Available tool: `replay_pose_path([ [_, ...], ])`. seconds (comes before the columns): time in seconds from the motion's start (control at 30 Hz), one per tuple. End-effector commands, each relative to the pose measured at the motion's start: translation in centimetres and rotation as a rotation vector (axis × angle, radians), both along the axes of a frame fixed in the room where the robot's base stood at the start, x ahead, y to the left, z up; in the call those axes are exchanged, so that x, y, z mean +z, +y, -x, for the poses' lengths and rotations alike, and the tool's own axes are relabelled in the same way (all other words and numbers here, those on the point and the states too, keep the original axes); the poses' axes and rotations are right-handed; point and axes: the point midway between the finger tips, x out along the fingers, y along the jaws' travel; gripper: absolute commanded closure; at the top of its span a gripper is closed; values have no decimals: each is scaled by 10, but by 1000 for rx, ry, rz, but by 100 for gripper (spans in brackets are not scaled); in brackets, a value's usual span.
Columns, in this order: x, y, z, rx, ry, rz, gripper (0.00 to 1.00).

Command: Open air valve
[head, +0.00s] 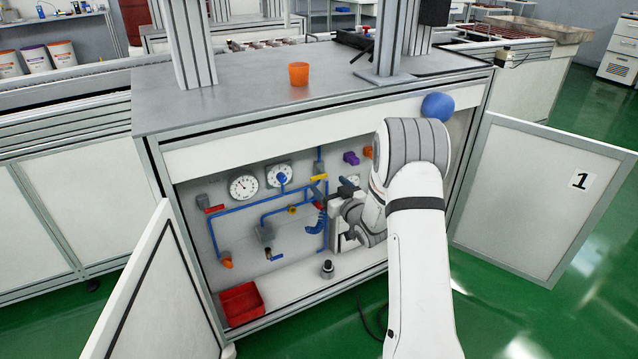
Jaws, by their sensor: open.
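Inside the open cabinet, a white panel (230,238) carries blue pipes (236,208) and several valves. They include a red-handled valve (214,209), a yellow-handled valve (319,177), a purple-handled one (351,158) and orange handles at the upper right (369,152) and lower left (227,262). I cannot tell which one is the air valve. My gripper (333,187) is open in front of the panel, close to the yellow-handled valve and just below it. Contact cannot be made out. My arm hides the panel's right part.
Cabinet doors stand open at left (150,290) and right (540,195). A red bin (241,303) and a small dark-topped object (327,269) are on the cabinet floor. Two gauges (243,187) are on the panel. An orange cup (298,73) stands on the top.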

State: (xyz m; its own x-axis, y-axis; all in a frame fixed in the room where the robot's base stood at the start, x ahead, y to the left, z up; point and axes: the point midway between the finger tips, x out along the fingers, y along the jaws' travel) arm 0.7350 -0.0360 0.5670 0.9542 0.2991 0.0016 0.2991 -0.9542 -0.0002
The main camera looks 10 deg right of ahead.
Motion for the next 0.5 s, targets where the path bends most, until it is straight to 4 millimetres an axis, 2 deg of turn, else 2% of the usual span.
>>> replay_pose_path([
  [0.2,-2,14,-34,5,-1,1,22],
  [0.33,-1,19,-46,6,0,1,22],
  [0.5,0,21,-52,6,2,1,22],
])
